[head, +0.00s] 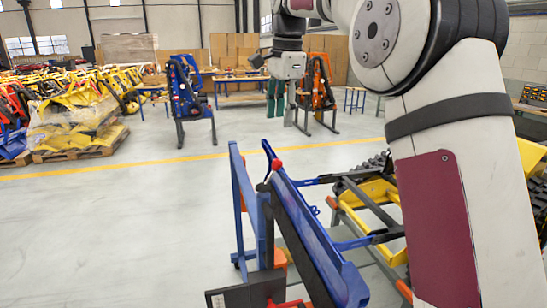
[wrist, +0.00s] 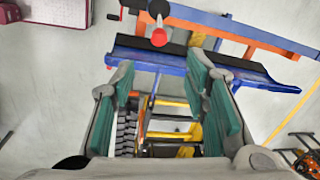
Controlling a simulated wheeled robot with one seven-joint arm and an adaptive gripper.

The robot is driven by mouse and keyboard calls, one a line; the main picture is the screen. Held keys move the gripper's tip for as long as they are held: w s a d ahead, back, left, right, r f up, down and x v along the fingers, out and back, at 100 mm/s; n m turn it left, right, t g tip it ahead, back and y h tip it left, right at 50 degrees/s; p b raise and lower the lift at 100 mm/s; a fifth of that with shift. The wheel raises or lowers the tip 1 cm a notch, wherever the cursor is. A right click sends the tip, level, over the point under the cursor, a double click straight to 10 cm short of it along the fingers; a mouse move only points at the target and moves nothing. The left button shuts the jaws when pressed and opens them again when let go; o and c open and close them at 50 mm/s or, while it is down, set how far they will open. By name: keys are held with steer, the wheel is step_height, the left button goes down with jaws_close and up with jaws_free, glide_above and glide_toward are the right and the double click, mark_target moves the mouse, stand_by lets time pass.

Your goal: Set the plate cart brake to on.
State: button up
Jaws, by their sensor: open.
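The blue cart frame (head: 310,240) stands upright on the floor, at the lower middle of the head view. It also crosses the upper part of the wrist view (wrist: 190,70). A red ball knob (head: 277,165) sits near its top; I take it as the brake lever's end. The knob shows in the wrist view (wrist: 159,37), beside a dark rounded end. The brake's setting cannot be told. My gripper (head: 283,104) appears above and beyond the knob in the head view. In the wrist view its green-padded fingers (wrist: 170,100) are wide apart, with nothing held, and the knob is ahead of them.
A yellow frame with black tracks (head: 375,190) stands just right of the blue frame. Orange bars run beside it. Another blue rack (head: 190,95) and an orange rack (head: 318,90) stand farther back. Wrapped yellow parts (head: 75,125) sit at left. The floor left of the cart is clear.

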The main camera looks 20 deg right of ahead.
mark_target(278, 159)
steer(key=f+p, duration=0.1)
steer(key=f, duration=0.3)
steer(key=w+f+p, duration=0.1)
steer(key=f, duration=0.4)
steer(key=f+p, duration=0.1)
steer(key=f, duration=0.3)
steer(key=shift+w+a+f+p, duration=0.2)
steer(key=shift+w+p, duration=0.05)
steer(key=shift+p, duration=0.1)
jaws_close()
